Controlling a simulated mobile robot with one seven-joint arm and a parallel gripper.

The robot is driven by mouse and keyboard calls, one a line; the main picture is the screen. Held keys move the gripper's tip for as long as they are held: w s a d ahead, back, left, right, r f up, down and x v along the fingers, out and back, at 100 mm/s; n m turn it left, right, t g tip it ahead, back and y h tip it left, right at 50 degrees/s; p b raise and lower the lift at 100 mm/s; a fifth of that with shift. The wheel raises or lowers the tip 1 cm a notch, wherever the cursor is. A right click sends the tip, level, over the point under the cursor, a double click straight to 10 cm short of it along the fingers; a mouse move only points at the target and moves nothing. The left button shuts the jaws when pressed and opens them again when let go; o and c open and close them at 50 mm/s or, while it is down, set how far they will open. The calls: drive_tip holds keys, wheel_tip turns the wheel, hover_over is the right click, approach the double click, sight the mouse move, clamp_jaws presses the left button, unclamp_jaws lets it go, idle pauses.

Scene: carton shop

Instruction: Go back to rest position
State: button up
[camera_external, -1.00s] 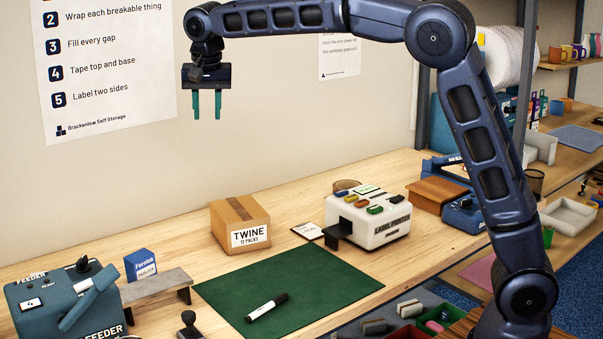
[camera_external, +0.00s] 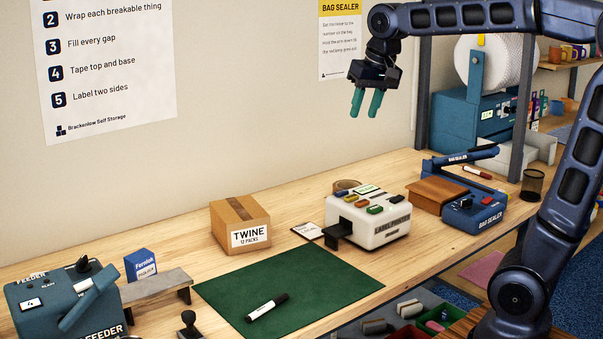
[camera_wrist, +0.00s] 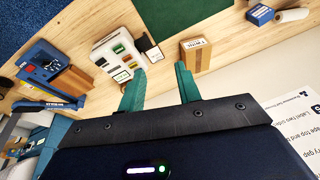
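My gripper (camera_external: 367,103) is in the air above the back of the workbench, high over the label printer (camera_external: 368,217). Its two teal fingers are apart with nothing between them. The gripper also shows in the wrist view (camera_wrist: 160,85), open and empty, with the cream label printer (camera_wrist: 118,55) and the twine box (camera_wrist: 195,54) beyond its fingertips. In the external view the cardboard twine box (camera_external: 240,222) stands upright on the bench, left of the printer and well below the gripper.
A green mat (camera_external: 300,290) with a marker (camera_external: 266,307) lies at the front. A blue feeder (camera_external: 65,300) stands at the left. The bag sealer (camera_external: 475,205) is right of the printer. A shelf post (camera_external: 423,95) rises right of my gripper.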

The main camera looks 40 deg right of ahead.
drive_tip(key=s+d+f+n, duration=0.1)
drive_tip(key=s+d+f, duration=0.1)
drive_tip(key=s, duration=0.4)
drive_tip(key=s+d+f+t, duration=0.1)
drive_tip(key=s+d+f, duration=0.1)
drive_tip(key=s+f, duration=0.3)
drive_tip(key=s+d+f+n, duration=0.1)
drive_tip(key=s+f, duration=0.3)
drive_tip(key=s, duration=0.4)
drive_tip(key=shift+s+d+f+n+h, duration=0.2)
drive_tip(key=shift+d+f+n+h, duration=0.15)
drive_tip(key=shift+d, duration=0.55)
drive_tip(key=shift+r, duration=0.1)
drive_tip(key=shift+c, duration=0.2)
